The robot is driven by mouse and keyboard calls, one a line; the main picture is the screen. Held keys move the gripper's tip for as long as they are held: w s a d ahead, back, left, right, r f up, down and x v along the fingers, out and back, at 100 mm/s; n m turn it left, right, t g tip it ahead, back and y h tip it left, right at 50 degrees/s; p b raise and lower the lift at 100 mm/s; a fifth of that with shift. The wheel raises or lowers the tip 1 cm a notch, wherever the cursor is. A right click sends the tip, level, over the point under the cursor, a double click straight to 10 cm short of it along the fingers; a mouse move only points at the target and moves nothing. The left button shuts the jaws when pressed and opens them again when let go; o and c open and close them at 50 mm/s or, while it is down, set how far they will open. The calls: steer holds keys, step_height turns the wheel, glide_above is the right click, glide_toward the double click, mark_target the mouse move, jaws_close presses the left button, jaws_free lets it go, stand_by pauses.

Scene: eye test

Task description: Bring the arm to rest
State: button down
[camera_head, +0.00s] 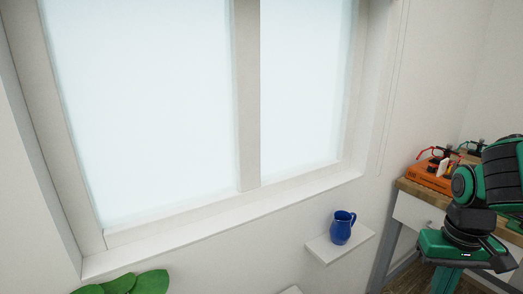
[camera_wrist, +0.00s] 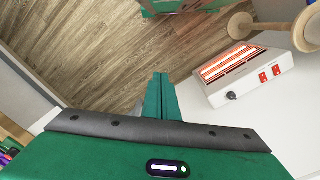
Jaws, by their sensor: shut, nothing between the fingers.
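My gripper (camera_wrist: 160,92) shows in the wrist view with its green fingers together and nothing between them. It points down over the wooden floor (camera_wrist: 85,60). In the head view my arm is bent at the right edge. My green wrist is there in front of the wooden-topped table, and the fingertips are not clearly visible.
A white heater (camera_wrist: 243,73) with glowing bars and red switches lies right of my fingers, near a wooden spool-shaped thing (camera_wrist: 272,29). A blue jug (camera_head: 341,228) stands on a small wall shelf (camera_head: 325,250). An orange case (camera_head: 428,177) sits on the table (camera_head: 407,186).

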steer(key=s+d+r+m, duration=0.2)
steer(key=s+d+m, duration=0.1)
steer(key=s, duration=0.5)
steer(key=shift+s+d+r+m+y, duration=0.3)
steer(key=shift+d+m, duration=0.1)
steer(key=shift+d, duration=0.35)
steer(key=shift+w+f, duration=0.25)
steer(key=shift+w, duration=0.4)
